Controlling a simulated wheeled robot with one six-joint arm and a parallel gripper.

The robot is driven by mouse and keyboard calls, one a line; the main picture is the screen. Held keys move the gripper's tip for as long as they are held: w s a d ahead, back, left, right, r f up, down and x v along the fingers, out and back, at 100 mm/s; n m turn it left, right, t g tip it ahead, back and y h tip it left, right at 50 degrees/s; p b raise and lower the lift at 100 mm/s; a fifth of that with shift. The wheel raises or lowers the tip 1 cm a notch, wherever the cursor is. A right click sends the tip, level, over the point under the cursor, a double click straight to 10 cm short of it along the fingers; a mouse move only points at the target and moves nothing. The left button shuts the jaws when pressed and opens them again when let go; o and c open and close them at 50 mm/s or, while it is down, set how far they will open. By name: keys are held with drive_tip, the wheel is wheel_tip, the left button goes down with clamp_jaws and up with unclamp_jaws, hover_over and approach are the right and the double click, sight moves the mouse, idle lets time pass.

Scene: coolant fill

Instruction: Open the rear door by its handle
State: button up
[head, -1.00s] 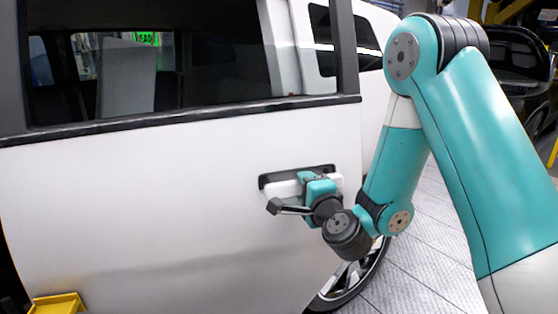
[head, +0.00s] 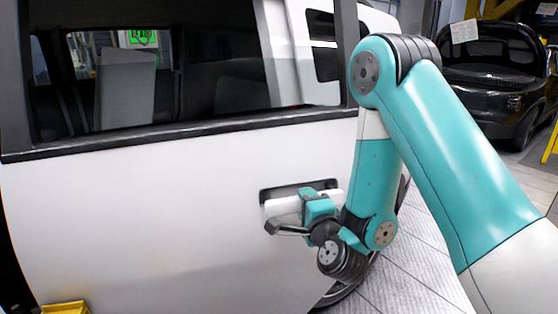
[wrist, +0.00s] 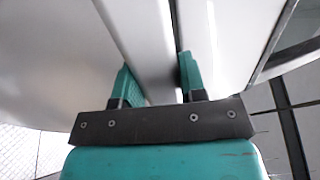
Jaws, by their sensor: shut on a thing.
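The white rear door (head: 150,220) fills the left and middle of the head view. Its free edge stands out from the car body, and the white body side (head: 380,22) shows behind it and through its window. The pale bar handle (head: 283,207) sits across a dark recess in the door. My gripper (head: 312,204) is on this handle. In the wrist view the two teal fingers of my gripper (wrist: 156,76) lie on either side of the handle (wrist: 148,38), shut on it. The inner finger faces are partly hidden.
A rear wheel (head: 338,296) shows partly below my wrist. A yellow object (head: 64,308) is at the bottom left, near the door's lower edge. A dark car (head: 490,75) stands at the back right. The tiled floor (head: 415,270) right of the door looks clear.

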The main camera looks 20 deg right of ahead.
drive_tip(key=shift+s+f+p, duration=0.1)
drive_tip(key=shift+s+p, duration=0.65)
drive_tip(key=shift+p, duration=1.65)
drive_tip(key=shift+s+a+p, duration=0.15)
drive_tip(key=shift+s+p, duration=0.05)
drive_tip(key=shift+p, duration=0.2)
drive_tip(key=o, duration=1.1)
drive_tip(key=shift+w, duration=0.1)
